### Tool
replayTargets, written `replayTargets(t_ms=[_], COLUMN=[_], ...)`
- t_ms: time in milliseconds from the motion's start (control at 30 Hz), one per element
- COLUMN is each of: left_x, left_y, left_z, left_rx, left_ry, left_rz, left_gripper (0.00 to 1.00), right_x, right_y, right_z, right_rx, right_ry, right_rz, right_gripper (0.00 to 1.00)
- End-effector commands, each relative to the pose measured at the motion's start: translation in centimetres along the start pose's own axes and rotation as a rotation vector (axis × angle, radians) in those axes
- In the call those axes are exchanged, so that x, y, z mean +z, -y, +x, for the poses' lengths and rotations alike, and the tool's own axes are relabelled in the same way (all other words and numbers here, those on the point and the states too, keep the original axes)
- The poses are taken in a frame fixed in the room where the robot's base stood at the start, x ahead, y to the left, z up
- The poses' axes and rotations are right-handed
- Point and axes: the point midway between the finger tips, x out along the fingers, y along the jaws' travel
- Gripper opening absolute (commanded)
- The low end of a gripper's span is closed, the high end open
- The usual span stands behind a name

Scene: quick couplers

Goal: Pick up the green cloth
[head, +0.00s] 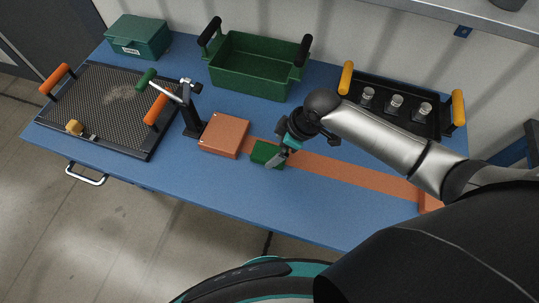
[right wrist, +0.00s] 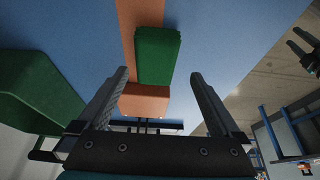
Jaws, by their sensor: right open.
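The green cloth (head: 267,154) is a folded dark green block lying on the orange strip, just right of the orange pad. In the right wrist view the cloth (right wrist: 157,55) shows ahead of the fingers, within the width of the gap between them. My right gripper (head: 279,157) is at the cloth's right side in the head view, and its jaws are open. The wrist view does not show either finger clearly touching the cloth. A dark part of mine, apparently the left gripper (right wrist: 304,50), shows at the right edge of the wrist view, too small to tell its state.
The orange pad (head: 224,135) is left of the cloth, with a clamp (head: 192,119) beyond it. A green bin (head: 258,68) stands behind. A mesh tray (head: 106,105) is at left, a black tray (head: 394,104) at back right. The front of the blue table (head: 205,185) is clear.

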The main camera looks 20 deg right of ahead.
Motion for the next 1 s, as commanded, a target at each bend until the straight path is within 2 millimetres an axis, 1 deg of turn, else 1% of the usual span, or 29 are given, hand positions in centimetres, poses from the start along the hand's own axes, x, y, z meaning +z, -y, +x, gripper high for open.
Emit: replayTargets(t_ms=[167, 400, 500, 600, 1000], left_x=[-0.5, -0.6, -0.6, -0.6, -0.5], left_y=[0.1, 0.1, 0.1, 0.1, 0.1], left_z=[0.4, 1.7, 1.9, 2.0, 1.9], left_rx=[-0.001, -0.001, -0.001, -0.001, -0.001], left_ry=[-0.009, -0.013, -0.013, -0.013, -0.012], left_rz=[0.0, 0.0, 0.0, 0.0, 0.0], left_gripper=[0.5, 0.5, 0.5, 0.5, 0.5], right_x=[-0.1, -0.2, -0.2, -0.2, -0.2], right_y=[-0.2, -0.6, -0.6, -0.7, -0.6], right_z=[1.1, 4.4, 5.2, 5.5, 5.5], right_rx=[0.001, 0.001, 0.001, 0.002, 0.002], right_ry=[-0.001, -0.001, -0.001, 0.0, 0.0], right_rz=[0.001, 0.001, 0.0, 0.0, 0.0], right_gripper=[1.0, 1.0, 1.0, 1.0, 1.0])
